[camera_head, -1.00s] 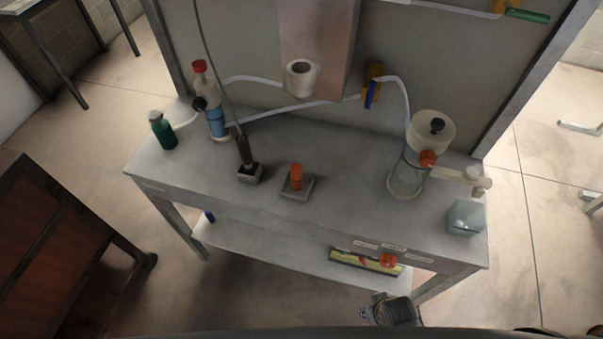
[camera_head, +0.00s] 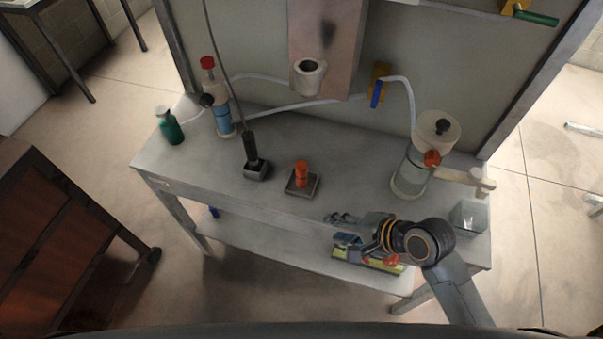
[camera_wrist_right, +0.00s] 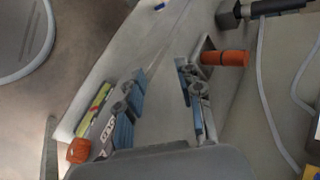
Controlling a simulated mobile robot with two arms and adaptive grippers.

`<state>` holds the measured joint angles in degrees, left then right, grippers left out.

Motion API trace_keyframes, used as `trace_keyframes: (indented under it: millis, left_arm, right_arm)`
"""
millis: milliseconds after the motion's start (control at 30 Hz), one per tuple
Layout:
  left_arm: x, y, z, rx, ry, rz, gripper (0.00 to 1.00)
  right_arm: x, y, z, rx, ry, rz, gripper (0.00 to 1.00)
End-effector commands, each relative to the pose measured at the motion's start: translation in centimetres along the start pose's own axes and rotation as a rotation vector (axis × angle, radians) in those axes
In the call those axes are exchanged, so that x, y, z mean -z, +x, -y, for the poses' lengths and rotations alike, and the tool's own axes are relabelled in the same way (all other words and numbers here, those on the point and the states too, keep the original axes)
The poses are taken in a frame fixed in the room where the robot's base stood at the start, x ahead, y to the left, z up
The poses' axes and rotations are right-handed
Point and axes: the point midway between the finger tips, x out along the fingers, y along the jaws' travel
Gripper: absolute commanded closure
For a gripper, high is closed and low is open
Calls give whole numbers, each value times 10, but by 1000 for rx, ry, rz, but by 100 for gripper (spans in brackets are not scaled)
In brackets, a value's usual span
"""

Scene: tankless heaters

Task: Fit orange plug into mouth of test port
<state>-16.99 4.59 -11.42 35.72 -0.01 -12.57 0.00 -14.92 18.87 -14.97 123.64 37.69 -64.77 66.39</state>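The orange plug (camera_head: 302,168) stands upright on a small grey base (camera_head: 302,191) near the middle of the bench; it also shows in the right wrist view (camera_wrist_right: 224,58). A white port with a dark open mouth (camera_head: 309,77), which looks like the test port, sticks out of the panel behind the bench. My right gripper (camera_head: 342,229) is at the bench's front edge, to the right of and nearer than the plug, apart from it. In the right wrist view its two fingers (camera_wrist_right: 162,82) are spread with nothing between them. My left gripper is not in view.
A green bottle (camera_head: 171,130) stands far left. Bench front-left is clear.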

Motion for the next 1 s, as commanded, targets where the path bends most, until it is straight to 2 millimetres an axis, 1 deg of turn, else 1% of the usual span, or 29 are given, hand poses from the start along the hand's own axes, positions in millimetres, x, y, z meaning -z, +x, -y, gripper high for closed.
trace_keyframes:
  millis: [33,100,200,300,433,500,567,667,900,1000]
  left_arm:
    - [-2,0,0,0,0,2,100]
    - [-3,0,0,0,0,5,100]
    - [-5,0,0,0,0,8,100]
    - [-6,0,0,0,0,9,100]
    - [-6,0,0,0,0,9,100]
    - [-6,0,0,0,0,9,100]
    - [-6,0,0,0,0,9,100]
    - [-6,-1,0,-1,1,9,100]
    - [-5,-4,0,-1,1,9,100]
    - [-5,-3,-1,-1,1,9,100]
  right_arm:
    - [6,5,13,43,137,32,64]
    - [13,11,32,102,369,91,64]
    - [26,15,55,159,690,176,64]
    - [42,15,73,196,966,250,64]
    - [60,14,89,222,1217,318,64]
    - [65,13,94,228,1297,341,64]
    - [68,14,97,232,1339,353,64]
    - [68,24,103,234,1365,362,64]
    - [61,68,120,232,1363,362,64]
    - [60,82,125,233,1362,361,64]
